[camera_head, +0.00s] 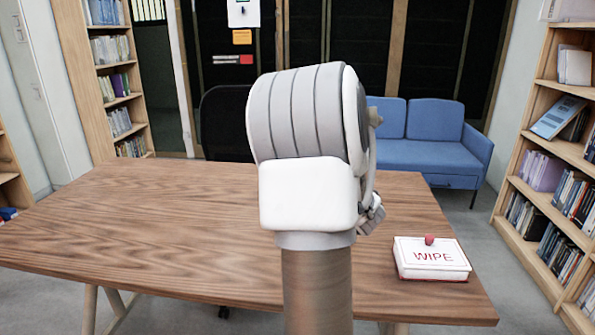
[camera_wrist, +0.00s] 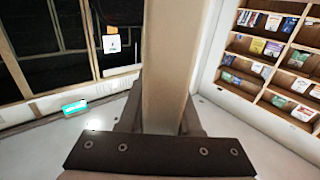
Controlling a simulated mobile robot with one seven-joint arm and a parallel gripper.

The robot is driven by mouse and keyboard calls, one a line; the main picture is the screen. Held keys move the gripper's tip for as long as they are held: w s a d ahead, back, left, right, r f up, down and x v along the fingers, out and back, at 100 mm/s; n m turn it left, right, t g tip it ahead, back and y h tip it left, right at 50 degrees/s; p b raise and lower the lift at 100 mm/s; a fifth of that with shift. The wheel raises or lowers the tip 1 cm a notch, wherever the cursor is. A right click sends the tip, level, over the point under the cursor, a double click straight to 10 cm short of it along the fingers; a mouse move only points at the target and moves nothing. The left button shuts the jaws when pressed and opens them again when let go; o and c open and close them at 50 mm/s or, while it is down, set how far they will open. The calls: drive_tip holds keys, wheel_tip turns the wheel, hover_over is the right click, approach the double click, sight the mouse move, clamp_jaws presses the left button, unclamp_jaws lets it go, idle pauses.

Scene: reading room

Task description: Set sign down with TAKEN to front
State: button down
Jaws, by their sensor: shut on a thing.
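A pale beige, board-like thing (camera_wrist: 168,60), which I take to be the sign, stands up between the fingers of my gripper (camera_wrist: 158,118) in the wrist view. My gripper is shut on it. Only a narrow plain side of it shows; no lettering, including TAKEN, can be read, so I cannot tell which way its face points. In the head view my arm covers the middle, and the gripper and sign are hidden behind it. The wooden table (camera_head: 150,225) lies below and around my arm.
A white box marked WIPE (camera_head: 430,262), with a red knob on top, sits at the table's right front. The table's left half is bare. A dark chair (camera_head: 225,130) and a blue sofa (camera_head: 435,125) stand behind. Bookshelves (camera_head: 550,170) line both sides.

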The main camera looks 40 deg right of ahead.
wheel_tip(320, 180, down, 2)
drive_tip(key=m+g+h+p, duration=0.1)
drive_tip(key=m+g+h, duration=0.1)
drive_tip(key=h, duration=0.1)
drive_tip(key=m+g+h+p, duration=0.1)
drive_tip(key=m+g+h, duration=0.1)
drive_tip(key=m+h, duration=0.1)
drive_tip(key=m+g+h+p, duration=0.2)
drive_tip(key=m+h, duration=0.1)
drive_tip(key=h, duration=0.1)
drive_tip(key=shift+f+g+h, duration=0.2)
drive_tip(key=shift+g+h, duration=0.1)
drive_tip(key=shift+g, duration=0.1)
idle(0.5)
drive_tip(key=c, duration=0.5)
unclamp_jaws()
drive_tip(key=shift+f, duration=0.15)
drive_tip(key=shift+s+a, duration=0.1)
drive_tip(key=shift+a, duration=0.05)
